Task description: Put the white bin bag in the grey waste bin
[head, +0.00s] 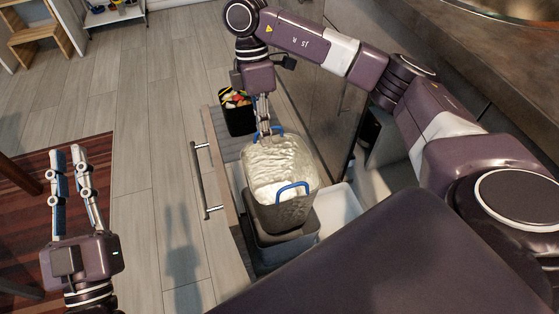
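The white bin bag (282,160) has a pale crumpled inside, a greyish lower body and two blue loops, one at the back and one at the front (293,188). It stands upright and open at the grey waste bin (262,236) in a pulled-out drawer. Its lower part overlaps the bin's rim; how deep it sits is hidden. My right gripper (264,131) points down at the bag's back rim, its fingers close together on the back blue loop. My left gripper (68,152) is at the lower left, away from the bag, fingers apart and empty.
The drawer front with a metal handle (199,180) faces left. A black bin (238,117) with colourful waste stands at its back, and a white container (338,207) is to the right. A counter (480,70) lies at the right.

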